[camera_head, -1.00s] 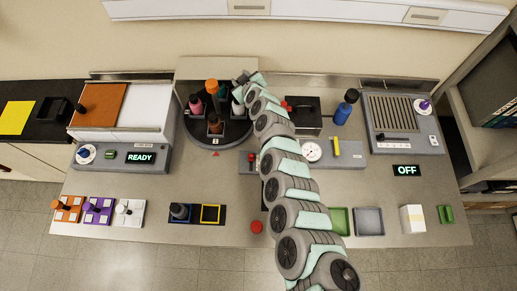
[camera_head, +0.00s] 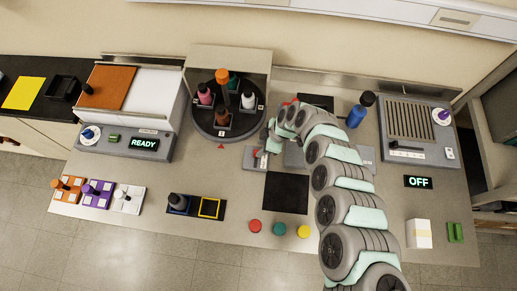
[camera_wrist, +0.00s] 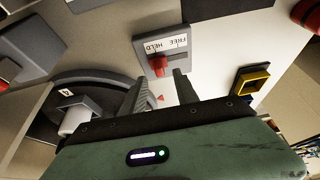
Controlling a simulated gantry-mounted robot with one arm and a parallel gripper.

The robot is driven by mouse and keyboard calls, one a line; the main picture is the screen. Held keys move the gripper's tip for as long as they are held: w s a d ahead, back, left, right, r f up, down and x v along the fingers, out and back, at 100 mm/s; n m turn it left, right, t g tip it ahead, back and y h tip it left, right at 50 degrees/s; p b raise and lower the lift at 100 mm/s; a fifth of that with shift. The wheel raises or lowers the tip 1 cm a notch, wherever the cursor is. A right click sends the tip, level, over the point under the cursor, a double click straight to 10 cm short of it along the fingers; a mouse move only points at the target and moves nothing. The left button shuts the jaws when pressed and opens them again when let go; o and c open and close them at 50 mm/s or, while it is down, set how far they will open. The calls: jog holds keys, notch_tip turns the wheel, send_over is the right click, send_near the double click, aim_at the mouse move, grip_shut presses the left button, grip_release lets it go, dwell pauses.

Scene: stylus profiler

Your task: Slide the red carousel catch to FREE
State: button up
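The red carousel catch (camera_wrist: 158,66) stands on a grey plate (camera_wrist: 190,62) with a white label reading HELD and FREE, upside down in the wrist view. The catch is at the HELD side. My gripper (camera_wrist: 163,78) is open, its two dark fingers pointing at the plate with the catch between their tips; I cannot tell whether they touch it. In the head view the catch plate (camera_head: 252,165) lies right of the dark round carousel (camera_head: 205,130), and my gripper (camera_head: 268,148) is over its right part, partly hiding it.
The carousel carries several bottles, one tall with an orange cap (camera_head: 222,76). A blue bottle (camera_head: 356,114) stands to the right behind my arm. The READY display (camera_head: 144,144) is lit.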

jog(key=shift+x, duration=1.9)
jog(key=shift+d, duration=0.1)
jog(key=shift+c, duration=0.3)
grip_shut()
